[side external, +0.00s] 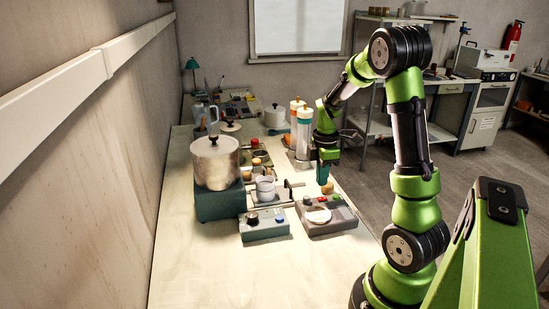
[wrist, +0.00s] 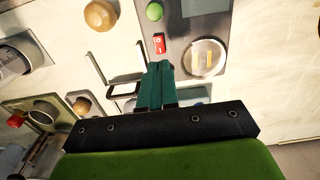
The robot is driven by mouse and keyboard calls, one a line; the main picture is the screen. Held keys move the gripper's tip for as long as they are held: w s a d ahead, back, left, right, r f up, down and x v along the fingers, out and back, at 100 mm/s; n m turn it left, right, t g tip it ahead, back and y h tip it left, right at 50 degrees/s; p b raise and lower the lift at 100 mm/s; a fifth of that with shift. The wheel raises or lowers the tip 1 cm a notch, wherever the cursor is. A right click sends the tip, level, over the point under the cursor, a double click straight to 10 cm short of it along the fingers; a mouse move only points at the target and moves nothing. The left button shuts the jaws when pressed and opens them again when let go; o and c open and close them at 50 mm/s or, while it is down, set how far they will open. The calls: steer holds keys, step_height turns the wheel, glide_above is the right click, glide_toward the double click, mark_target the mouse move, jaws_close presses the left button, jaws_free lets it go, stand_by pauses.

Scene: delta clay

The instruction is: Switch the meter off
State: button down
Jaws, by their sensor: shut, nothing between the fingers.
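The meter (side external: 330,222) is a grey box with a round pale dial, standing near the right edge of the table in the side view. In the wrist view the meter (wrist: 180,25) shows a red rocker switch (wrist: 158,43) with white markings, a green button (wrist: 154,11) and the round dial (wrist: 205,57). Which way the rocker is pressed is unclear. My gripper (side external: 323,178) is shut and empty, pointing down above and behind the meter. In the wrist view its teal fingertips (wrist: 158,66) appear just below the red switch; contact is not visible.
A teal box with knobs (side external: 264,226) stands left of the meter. A metal pot (side external: 216,165) on a teal base stands farther left. The front of the table is clear.

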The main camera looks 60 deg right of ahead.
mark_target(320, 198)
step_height(320, 198, down, 5)
stand_by(0.3)
